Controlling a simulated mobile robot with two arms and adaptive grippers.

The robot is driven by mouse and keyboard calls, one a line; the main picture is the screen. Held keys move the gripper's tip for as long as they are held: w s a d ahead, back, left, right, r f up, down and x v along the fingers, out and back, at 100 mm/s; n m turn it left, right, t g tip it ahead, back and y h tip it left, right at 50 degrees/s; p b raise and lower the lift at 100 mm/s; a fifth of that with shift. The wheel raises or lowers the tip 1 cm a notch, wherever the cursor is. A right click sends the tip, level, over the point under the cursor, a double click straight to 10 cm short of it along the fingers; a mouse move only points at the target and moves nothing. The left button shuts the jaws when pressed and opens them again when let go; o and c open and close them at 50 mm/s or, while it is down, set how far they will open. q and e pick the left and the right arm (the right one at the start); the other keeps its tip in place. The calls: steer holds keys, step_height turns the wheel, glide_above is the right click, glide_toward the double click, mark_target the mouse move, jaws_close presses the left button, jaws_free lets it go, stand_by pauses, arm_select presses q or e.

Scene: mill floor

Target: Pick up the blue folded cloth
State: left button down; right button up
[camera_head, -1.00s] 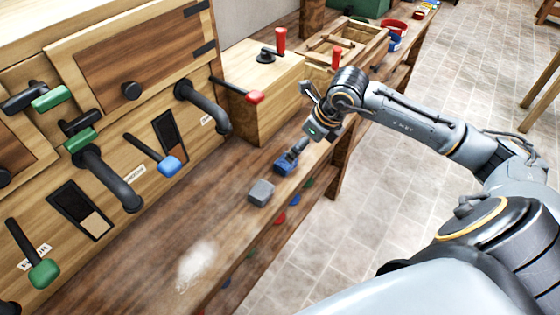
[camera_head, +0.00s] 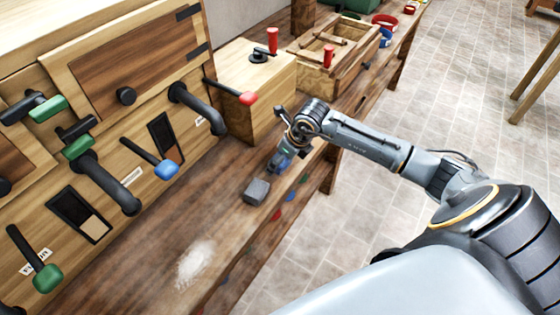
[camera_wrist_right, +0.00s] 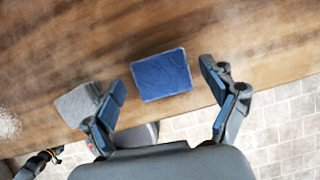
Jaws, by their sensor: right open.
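The blue folded cloth (camera_wrist_right: 162,75) lies flat on the wooden bench near its front edge, in the middle of the right wrist view. My right gripper (camera_wrist_right: 163,96) is open and empty, with its two blue-padded fingers spread to either side of the cloth's near end. In the head view my right gripper (camera_head: 280,157) is over the bench and mostly hides the cloth. Whether the fingers touch the bench is not clear.
A grey folded block-like thing (camera_head: 256,191) lies close by; in the wrist view it is beside the left finger. White powder (camera_head: 195,262) lies on the bench. A wooden box with a red-handled crank (camera_head: 262,55) stands behind. Wall levers (camera_head: 165,168) jut out at the left.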

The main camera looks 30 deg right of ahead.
steer(key=c, duration=1.2)
steer(key=shift+r, duration=0.1)
steer(key=shift+w+r+b, duration=0.1)
steer(key=shift+r+b, duration=0.25)
steer(key=shift+r, duration=0.25)
steer(key=shift+s+a+r+b, duration=0.65)
steer(key=shift+s+r, duration=1.3)
steer(key=shift+s, duration=0.35)
steer(key=shift+s+a+r+b, duration=0.6)
steer(key=shift+s+r+b, duration=0.1)
steer(key=shift+s+r, duration=1.4)
steer(key=shift+s+a+r+b, duration=0.65)
steer(key=shift+s+r, duration=1.15)
steer(key=shift+s, duration=0.65)
